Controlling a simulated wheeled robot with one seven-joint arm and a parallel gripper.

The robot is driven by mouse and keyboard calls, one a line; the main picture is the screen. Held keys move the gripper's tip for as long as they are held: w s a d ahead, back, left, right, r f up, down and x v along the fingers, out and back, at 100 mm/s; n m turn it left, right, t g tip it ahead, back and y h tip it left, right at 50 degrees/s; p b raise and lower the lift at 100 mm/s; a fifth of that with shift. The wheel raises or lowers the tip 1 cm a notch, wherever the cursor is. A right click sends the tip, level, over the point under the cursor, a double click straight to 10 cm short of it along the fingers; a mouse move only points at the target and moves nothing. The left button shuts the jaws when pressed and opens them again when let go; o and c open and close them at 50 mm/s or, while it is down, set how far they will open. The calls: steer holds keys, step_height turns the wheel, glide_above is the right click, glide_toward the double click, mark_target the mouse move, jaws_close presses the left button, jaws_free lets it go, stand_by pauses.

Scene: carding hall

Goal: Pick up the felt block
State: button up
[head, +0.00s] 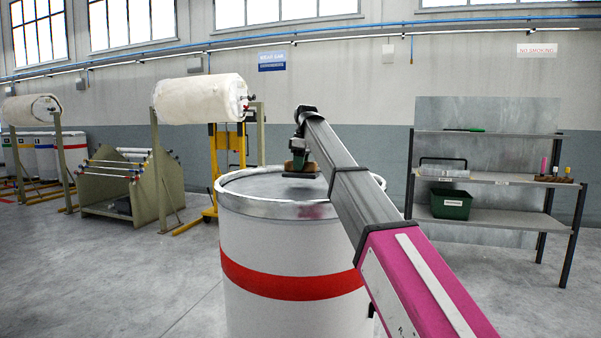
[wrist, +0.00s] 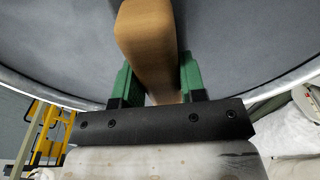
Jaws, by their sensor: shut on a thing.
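The felt block shows in the wrist view as a tan, rounded-edged block (wrist: 148,40) between the two green fingers of my gripper (wrist: 157,80). The fingers are shut on its sides. In the head view my gripper (head: 299,158) points down over the top of a white drum (head: 290,245) with a red band. My arm hides part of the drum's right side.
A metal shelf (head: 480,178) on the right holds a green bin (head: 451,204), a clear tray and small tools. A large white roll (head: 200,99) on a stand and a yellow trolley (head: 228,150) stand behind left. The floor at front left is clear.

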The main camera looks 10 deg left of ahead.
steer(key=s+a+r, duration=0.6)
steer(key=a+r, duration=0.2)
steer(key=a, duration=0.1)
steer(key=shift+s+a, duration=0.3)
steer(key=shift+s, duration=0.05)
steer(key=o, duration=0.4)
steer(key=shift+c, duration=1.3)
steer(key=shift+f, duration=0.1)
